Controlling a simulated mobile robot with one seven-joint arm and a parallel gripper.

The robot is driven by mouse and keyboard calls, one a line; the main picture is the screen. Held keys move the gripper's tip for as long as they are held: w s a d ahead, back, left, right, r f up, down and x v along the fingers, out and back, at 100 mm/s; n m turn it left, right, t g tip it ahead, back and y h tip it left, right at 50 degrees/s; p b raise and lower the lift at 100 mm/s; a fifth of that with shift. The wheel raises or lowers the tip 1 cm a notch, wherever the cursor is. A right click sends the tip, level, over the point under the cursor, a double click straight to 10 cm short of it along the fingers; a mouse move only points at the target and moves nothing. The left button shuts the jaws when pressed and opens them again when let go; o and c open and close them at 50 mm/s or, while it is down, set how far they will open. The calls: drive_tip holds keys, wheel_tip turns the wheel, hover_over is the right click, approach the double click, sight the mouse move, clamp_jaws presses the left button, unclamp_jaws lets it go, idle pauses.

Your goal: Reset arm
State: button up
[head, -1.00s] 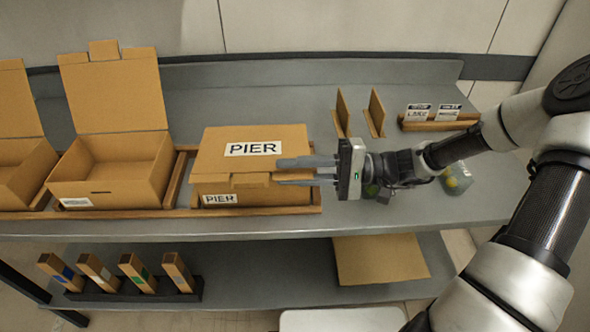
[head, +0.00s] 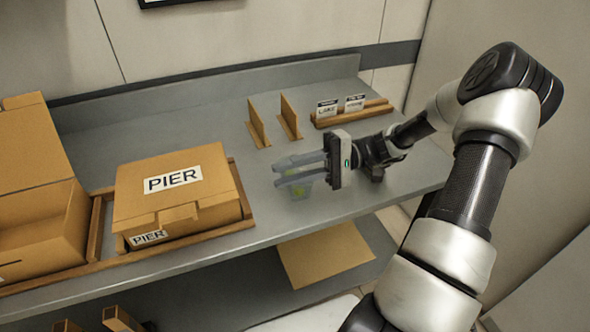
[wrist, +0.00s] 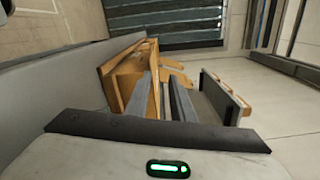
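My gripper (head: 277,173) is above the grey bench, to the right of the closed PIER box. Its two grey fingers point left with a gap between them, and I see nothing held. In the wrist view the fingers (wrist: 164,100) also show apart. The closed brown box labelled PIER (head: 180,205) sits in a wooden-edged bay on the bench (head: 215,125); my gripper is clear of it.
An open box (head: 40,225) stands left of the PIER box. Two upright wooden dividers (head: 289,118) and a wooden card holder (head: 350,113) are at the back. A brown flat sheet (head: 325,255) lies on the lower shelf. Bench behind the PIER box is clear.

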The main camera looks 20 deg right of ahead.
drive_tip(key=shift+d, duration=0.85)
